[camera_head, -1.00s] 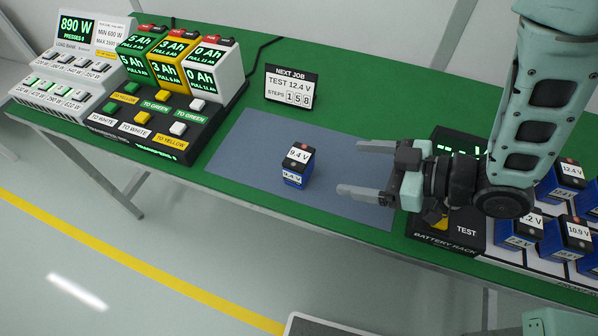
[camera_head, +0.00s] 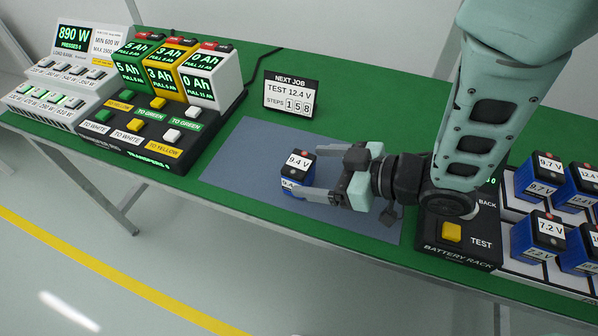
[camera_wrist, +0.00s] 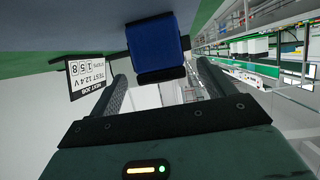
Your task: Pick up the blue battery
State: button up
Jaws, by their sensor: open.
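The blue battery (camera_head: 298,172) has a dark top and a label reading 9.4 V. It stands upright on the grey-blue mat (camera_head: 245,160) on the green table. My gripper (camera_head: 312,174) is open and level beside it, pointing left, with its fingertips reaching the battery's right side. One finger hides part of the battery's lower front. In the wrist view the blue battery (camera_wrist: 154,42) is straight ahead, between the lines of the two open fingers. I cannot tell whether a finger touches it.
Behind the mat stands a sign (camera_head: 290,94) reading NEXT JOB, TEST 12.4 V. At right is the battery rack (camera_head: 462,250) with a yellow TEST button and several blue batteries (camera_head: 537,236). At left are the transfer station (camera_head: 120,135) and load bank (camera_head: 60,85).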

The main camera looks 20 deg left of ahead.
aim_at(311, 169)
jog(key=x, duration=0.4)
jog(key=shift+a, duration=0.2)
jog(key=c, duration=1.2)
jog(key=shift+c, duration=0.5)
jog(key=shift+r, duration=0.1)
